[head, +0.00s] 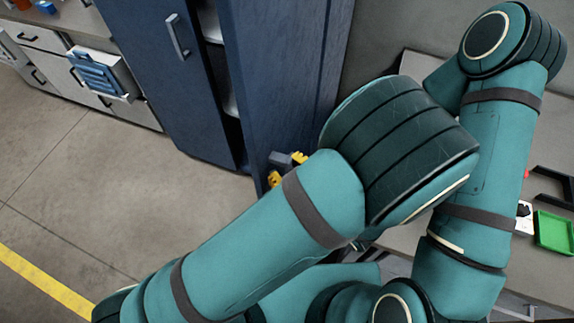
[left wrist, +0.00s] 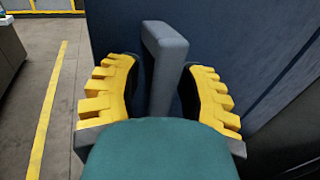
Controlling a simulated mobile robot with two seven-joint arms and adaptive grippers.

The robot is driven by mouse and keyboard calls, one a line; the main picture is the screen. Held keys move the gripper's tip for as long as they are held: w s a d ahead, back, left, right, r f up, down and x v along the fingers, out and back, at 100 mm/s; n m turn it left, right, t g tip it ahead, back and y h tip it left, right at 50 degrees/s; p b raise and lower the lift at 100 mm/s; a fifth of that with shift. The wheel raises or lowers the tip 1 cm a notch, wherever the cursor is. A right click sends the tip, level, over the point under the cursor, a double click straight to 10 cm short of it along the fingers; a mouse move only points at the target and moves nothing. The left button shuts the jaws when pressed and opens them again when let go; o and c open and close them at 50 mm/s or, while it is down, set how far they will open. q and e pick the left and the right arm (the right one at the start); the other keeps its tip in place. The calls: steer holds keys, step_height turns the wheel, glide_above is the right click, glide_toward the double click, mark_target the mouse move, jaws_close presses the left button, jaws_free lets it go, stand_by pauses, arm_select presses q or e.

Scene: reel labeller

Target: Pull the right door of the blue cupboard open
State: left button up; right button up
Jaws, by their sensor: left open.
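The blue cupboard stands at the top of the head view. Its left door (head: 165,85) has a grey handle (head: 178,37). Its right door (head: 285,60) stands out from the front, with a gap between the doors that shows pale shelves (head: 212,22). My left gripper (head: 288,170) has yellow fingers low at the right door, partly hidden by my arm. In the left wrist view my left gripper (left wrist: 162,100) is open, with a finger on each side of a grey upright handle (left wrist: 163,65) on the dark blue door (left wrist: 245,45). My right gripper is not visible.
A low drawer unit (head: 40,38) with a blue rack (head: 97,73) stands at the left. A bench with a green tray (head: 555,232) is at the right. The floor (head: 110,170) in front of the cupboard is clear, with a yellow line (head: 45,282) across it.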

arm_select(q)
steer(key=shift+o, duration=0.2)
glide_toward(271, 131)
steer(key=x, duration=0.6)
steer(key=shift+r, duration=0.1)
steer(key=shift+s, duration=0.15)
